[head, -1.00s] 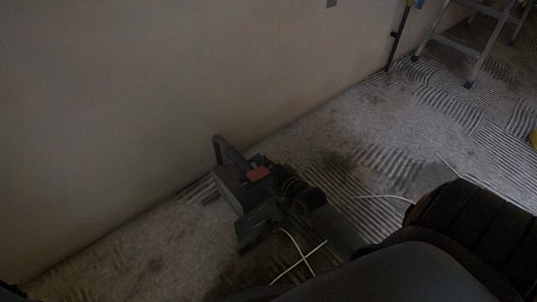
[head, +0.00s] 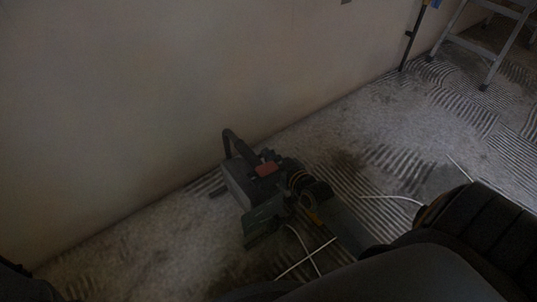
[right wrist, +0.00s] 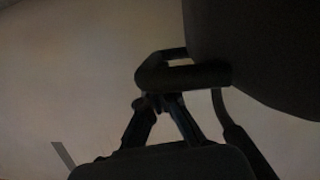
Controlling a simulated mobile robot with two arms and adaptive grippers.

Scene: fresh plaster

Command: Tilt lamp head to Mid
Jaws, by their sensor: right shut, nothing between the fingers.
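A dark boxy unit, which looks like the work lamp (head: 238,182), stands on the floor close to the wall in the head view. It has a looped handle at its upper left and a red patch on top. My right arm reaches it from the lower right, and its wrist overlaps the unit. My right gripper (right wrist: 160,103) is shut and empty, its fingertips close to a dark bar in the right wrist view; contact cannot be told. In the head view its fingertips blend into the dark unit. The tilt marking cannot be read. My left gripper is out of view.
A plain wall (head: 150,100) runs behind the unit. A white cable (head: 305,258) lies on the ridged, dusty floor. A stepladder (head: 495,55) and a dark pole (head: 410,45) stand at upper right. Open floor lies between them and the unit.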

